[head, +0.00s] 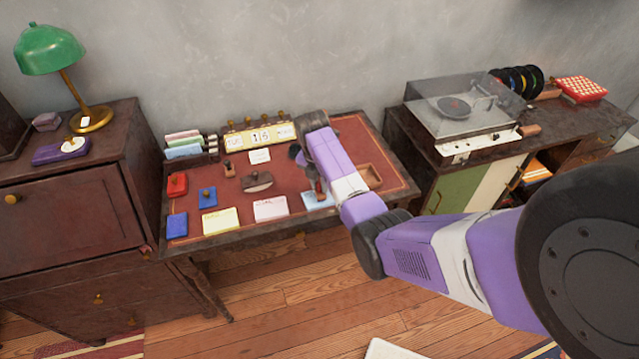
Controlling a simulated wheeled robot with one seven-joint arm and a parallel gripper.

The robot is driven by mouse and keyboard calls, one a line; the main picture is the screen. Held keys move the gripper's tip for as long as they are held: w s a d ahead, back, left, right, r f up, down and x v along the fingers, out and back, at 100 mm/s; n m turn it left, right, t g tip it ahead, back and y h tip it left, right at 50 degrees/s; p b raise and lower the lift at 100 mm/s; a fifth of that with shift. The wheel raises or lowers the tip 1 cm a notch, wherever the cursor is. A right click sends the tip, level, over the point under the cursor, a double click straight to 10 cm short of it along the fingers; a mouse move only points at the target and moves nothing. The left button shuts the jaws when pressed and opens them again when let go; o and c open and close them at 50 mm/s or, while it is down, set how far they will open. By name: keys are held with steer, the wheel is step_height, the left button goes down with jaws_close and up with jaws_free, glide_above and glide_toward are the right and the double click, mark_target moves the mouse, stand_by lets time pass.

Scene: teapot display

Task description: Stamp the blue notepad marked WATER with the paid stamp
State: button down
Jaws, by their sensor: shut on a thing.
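The light blue notepad (316,201) lies on the desk's red top near the front edge, right of the pink notepad (271,209). Its marking is too small to read, and my arm covers its right part. My gripper (317,174) points down just above this notepad, partly hidden behind my purple arm. It is shut on a small, dark reddish-brown thing (320,187), apparently a stamp. I cannot tell whether its lower end touches the paper.
A yellow notepad (221,220), a red pad (177,185), a blue pad (177,225) and a rocker blotter (257,181) lie to the left. A calendar (260,136) stands behind. A wooden tray (369,176) is right of my arm. A turntable (463,112) stands on the right cabinet.

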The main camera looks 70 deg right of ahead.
steer(key=shift+r+p, duration=1.7)
steer(key=shift+r, duration=1.25)
